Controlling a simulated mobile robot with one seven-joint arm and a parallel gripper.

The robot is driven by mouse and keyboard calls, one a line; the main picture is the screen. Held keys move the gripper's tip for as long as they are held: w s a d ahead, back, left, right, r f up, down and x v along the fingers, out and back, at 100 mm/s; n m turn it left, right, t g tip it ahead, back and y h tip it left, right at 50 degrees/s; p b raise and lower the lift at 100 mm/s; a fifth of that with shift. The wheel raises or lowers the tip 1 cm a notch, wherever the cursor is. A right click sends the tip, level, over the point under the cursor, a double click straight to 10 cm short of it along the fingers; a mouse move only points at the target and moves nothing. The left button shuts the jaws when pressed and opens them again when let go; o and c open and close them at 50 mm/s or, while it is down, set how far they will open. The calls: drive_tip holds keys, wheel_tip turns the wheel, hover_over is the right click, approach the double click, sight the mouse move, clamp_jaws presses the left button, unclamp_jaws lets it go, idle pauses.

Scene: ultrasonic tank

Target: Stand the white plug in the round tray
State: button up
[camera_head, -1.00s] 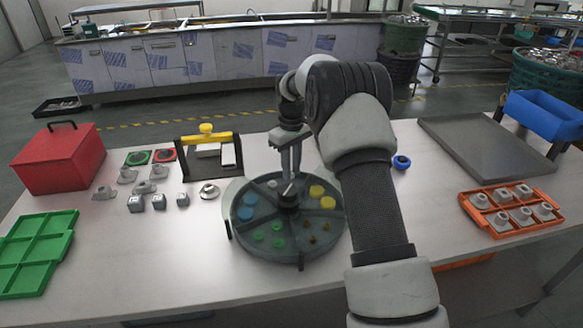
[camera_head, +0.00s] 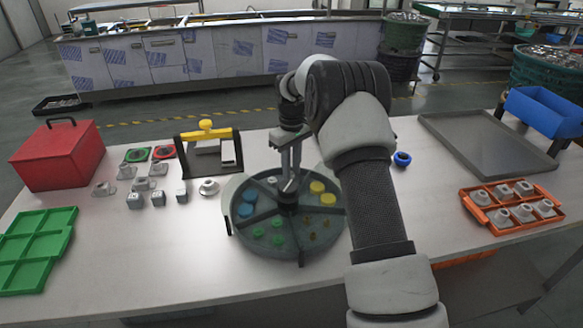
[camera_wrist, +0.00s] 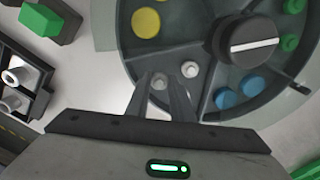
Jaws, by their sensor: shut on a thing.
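The round tray (camera_head: 240,250) is dark grey, split into wedge compartments, and stands at the middle front of the table. It also fills the upper right of the wrist view (camera_wrist: 128,50). My gripper (camera_head: 289,183) points down into its rear compartment, between the blue and yellow discs. In the wrist view my gripper (camera_wrist: 161,84) is shut on a small white plug (camera_wrist: 159,82), mostly hidden by the fingers. I cannot tell if this plug touches the tray floor. A second white plug (camera_wrist: 190,69) stands apart in the same compartment, to the right.
The tray's black central knob (camera_wrist: 250,40) rises close to my gripper. Yellow discs (camera_head: 317,187), blue discs (camera_head: 245,210) and green pieces (camera_head: 278,241) fill other compartments. A black holder with a yellow handle (camera_head: 206,128) stands behind left.

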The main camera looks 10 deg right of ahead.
drive_tip(key=shift+f, duration=0.8)
idle(3.6)
drive_tip(key=o, duration=1.1)
drive_tip(key=shift+r, duration=0.15)
drive_tip(key=shift+r+p, duration=0.65)
drive_tip(key=shift+r, duration=7.9)
